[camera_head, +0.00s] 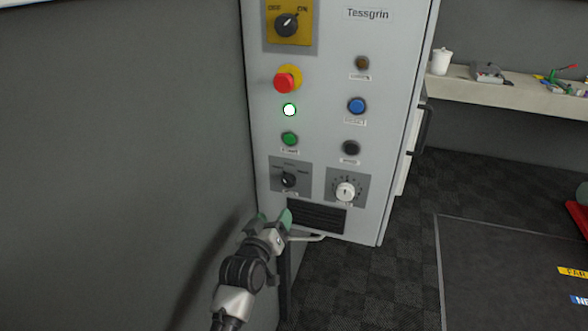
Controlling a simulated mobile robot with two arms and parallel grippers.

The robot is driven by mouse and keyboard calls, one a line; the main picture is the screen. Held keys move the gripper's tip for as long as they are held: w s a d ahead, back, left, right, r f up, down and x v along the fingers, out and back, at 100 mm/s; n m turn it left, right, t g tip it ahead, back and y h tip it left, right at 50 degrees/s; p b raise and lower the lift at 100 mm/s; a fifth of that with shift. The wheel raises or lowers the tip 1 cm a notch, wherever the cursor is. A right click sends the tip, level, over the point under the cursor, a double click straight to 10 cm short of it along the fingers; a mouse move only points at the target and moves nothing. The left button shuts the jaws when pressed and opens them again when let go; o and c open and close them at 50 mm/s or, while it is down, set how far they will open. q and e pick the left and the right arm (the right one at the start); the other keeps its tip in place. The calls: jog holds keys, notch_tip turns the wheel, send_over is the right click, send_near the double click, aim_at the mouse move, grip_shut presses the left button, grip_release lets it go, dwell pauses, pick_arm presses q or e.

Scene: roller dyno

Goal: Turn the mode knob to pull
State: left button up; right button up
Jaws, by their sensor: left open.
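A small black selector knob (289,180) on a grey plate sits low on the left of the control cabinet (325,80). It is probably the mode knob; its labels are too small to read. A white round dial (346,191) with marks around it sits to its right. My left gripper (275,218), with greenish fingertips, is just below the black knob's plate, in front of the cabinet's lower left. It is open and holds nothing that I can see. It appears apart from the knob. My right gripper is out of view.
A dark vent (317,216) lies under the dial. A grey wall is close at left. A shelf (510,88) stands at right.

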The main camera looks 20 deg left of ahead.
aim_at(287, 183)
pick_arm(q)
jog(key=shift+t, duration=0.3)
jog(key=w+r, duration=0.1)
jog(key=w, duration=0.2)
jog(key=w+p, duration=0.1)
jog(key=w, duration=0.3)
jog(key=w+r+p, duration=0.1)
jog(key=w, duration=0.3)
jog(key=shift+d+r, duration=0.15)
jog(key=shift+r, duration=0.2)
jog(key=c, duration=0.9)
